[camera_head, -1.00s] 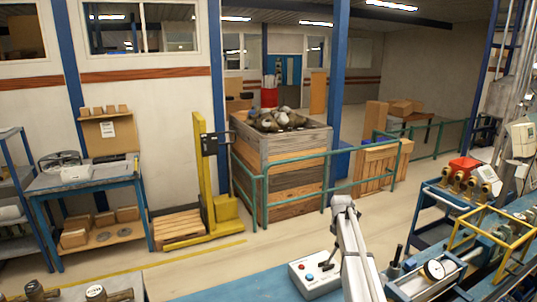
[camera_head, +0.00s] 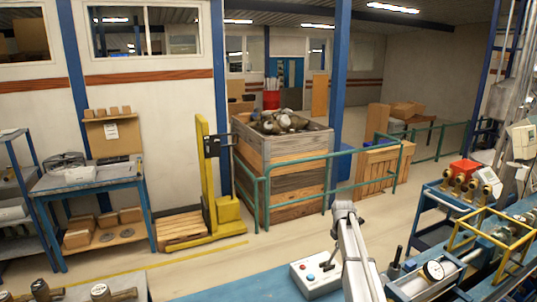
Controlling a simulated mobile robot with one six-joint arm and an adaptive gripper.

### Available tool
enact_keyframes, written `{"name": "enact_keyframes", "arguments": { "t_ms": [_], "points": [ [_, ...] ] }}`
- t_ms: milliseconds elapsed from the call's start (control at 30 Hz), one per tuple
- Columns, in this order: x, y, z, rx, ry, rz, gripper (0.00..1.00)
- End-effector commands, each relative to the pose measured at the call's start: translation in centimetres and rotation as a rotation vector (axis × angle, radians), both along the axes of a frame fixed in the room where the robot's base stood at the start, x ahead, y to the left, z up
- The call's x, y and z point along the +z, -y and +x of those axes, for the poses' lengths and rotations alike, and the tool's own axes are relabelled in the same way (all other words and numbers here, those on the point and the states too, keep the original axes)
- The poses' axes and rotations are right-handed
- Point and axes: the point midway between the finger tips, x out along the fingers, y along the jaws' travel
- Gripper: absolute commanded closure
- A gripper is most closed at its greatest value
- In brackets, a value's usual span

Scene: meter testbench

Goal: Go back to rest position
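My arm (camera_head: 354,250) rises from the bottom edge, right of the middle, with its light grey links reaching up to a rounded joint. My gripper is not visible in this view, so I cannot see its fingers or anything held. A round dial gauge (camera_head: 433,271) sits on the bench to the right of my arm. Brass meters (camera_head: 468,184) stand in a row on a blue cart at the right.
A yellow-framed test bench (camera_head: 490,235) fills the lower right. More meters (camera_head: 100,292) lie on a table at the lower left. A large wooden crate (camera_head: 290,175) stands behind green railings. A yellow lift (camera_head: 215,180) and a blue workbench (camera_head: 90,185) stand left. Open floor lies between.

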Motion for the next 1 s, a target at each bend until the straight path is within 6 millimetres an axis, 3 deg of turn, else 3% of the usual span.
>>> {"name": "enact_keyframes", "arguments": {
  "t_ms": [367,1000],
  "points": [
    [-1.4,-1.9,-4.5,-0.23,0.003,0.047,1.0],
    [-5.5,-7.2,-18.9,-1.048,-0.002,0.171,1.0]
  ]
}}
